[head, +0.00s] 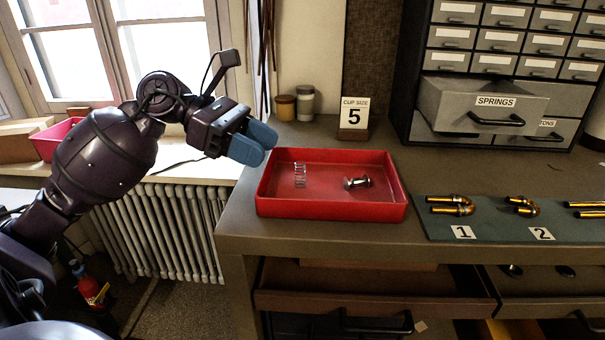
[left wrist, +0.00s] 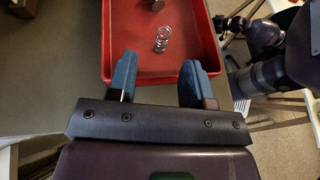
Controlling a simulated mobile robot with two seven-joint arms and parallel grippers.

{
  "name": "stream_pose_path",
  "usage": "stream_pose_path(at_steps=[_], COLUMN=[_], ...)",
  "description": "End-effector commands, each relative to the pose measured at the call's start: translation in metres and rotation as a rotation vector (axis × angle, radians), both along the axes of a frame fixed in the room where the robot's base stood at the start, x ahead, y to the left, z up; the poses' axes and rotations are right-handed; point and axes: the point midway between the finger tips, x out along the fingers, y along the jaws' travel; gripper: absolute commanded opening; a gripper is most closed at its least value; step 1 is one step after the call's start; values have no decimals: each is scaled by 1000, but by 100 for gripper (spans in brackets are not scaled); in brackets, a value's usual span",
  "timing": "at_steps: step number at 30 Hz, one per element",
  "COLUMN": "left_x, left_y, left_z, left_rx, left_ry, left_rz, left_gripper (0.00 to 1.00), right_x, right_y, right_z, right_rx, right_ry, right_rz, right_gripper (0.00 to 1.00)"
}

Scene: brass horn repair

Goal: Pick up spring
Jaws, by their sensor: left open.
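The spring (head: 300,175) is a small silver coil in the left part of the red tray (head: 330,208). In the left wrist view the spring (left wrist: 162,39) lies on the tray floor, beyond my fingertips and roughly midway between them. A small silver metal part (head: 357,183) lies to its right in the tray. My left gripper (head: 256,143) has blue fingers and is at the tray's left back corner, above the rim. In the left wrist view its fingers (left wrist: 158,80) are apart with nothing between them. My right gripper is not in view.
The tray stands on a grey bench. A "CUP SIZE 5" sign (head: 354,118) and two jars stand behind it. A green mat (head: 480,231) with brass tubes lies to the right. An open SPRINGS drawer (head: 480,105) juts out at the back right. A bench drawer (head: 370,292) is open below.

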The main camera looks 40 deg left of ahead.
Motion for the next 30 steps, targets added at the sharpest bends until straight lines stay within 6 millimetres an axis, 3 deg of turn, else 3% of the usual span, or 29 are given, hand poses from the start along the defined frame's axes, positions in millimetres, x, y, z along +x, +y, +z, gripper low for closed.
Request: stream_pose_path(at_steps=[8,18,28,30], left_x=[5,16,18,18], left_y=[-17,-56,-60,-60], left_z=[-5,-16,-18,-18], left_rx=[-3,-4,-3,-3], left_ry=[-1,0,1,1], left_rz=[0,-1,1,1], left_gripper=[46,46,46,36], right_x=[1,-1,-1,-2], right_y=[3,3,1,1], right_z=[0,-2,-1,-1], right_rx=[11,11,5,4], right_ry=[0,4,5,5], right_rz=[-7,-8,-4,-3], right_gripper=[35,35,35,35])
